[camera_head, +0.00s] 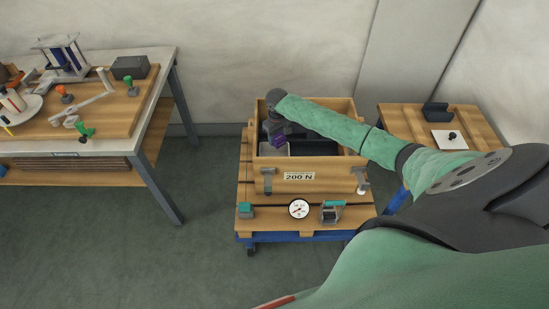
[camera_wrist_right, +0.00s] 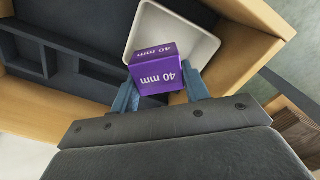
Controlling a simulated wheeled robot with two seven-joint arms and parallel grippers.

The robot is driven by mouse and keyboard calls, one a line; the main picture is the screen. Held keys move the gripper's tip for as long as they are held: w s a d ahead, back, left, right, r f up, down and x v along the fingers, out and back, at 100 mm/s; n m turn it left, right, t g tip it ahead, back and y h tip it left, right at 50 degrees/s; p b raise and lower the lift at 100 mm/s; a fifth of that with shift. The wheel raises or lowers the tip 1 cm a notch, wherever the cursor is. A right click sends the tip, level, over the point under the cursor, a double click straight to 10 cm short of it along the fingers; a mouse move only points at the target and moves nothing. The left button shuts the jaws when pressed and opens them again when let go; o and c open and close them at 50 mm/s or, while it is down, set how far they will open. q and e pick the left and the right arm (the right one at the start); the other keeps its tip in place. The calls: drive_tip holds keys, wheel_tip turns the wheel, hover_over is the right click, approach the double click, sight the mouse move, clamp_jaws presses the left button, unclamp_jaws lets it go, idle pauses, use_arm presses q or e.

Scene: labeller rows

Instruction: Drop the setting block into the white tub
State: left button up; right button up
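The setting block (camera_wrist_right: 156,70) is a purple cube marked "40 mm". In the right wrist view my right gripper (camera_wrist_right: 160,92) has its two blue fingers on either side of the block, shut on it. The white tub (camera_wrist_right: 200,38) shows behind the block, inside the wooden crate; the block covers part of it. In the head view the block (camera_head: 278,142) shows small and dark purple below my right wrist, above the tub (camera_head: 274,150). I cannot tell whether the block touches the tub. My left gripper is not in view.
The wooden crate (camera_head: 311,180), labelled "200 N", stands on a pallet-like cart and has dark compartments (camera_wrist_right: 75,65) beside the tub. A dial gauge (camera_head: 299,208) lies in front. A workbench (camera_head: 150,100) stands left; a small wooden table (camera_head: 398,122) stands right.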

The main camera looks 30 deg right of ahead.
drive_tip(key=o, duration=0.5)
drive_tip(key=shift+r, duration=0.2)
wheel_tip(320, 180, up, 7)
drive_tip(key=shift+r+b, duration=0.2)
drive_tip(key=shift+b, duration=1)
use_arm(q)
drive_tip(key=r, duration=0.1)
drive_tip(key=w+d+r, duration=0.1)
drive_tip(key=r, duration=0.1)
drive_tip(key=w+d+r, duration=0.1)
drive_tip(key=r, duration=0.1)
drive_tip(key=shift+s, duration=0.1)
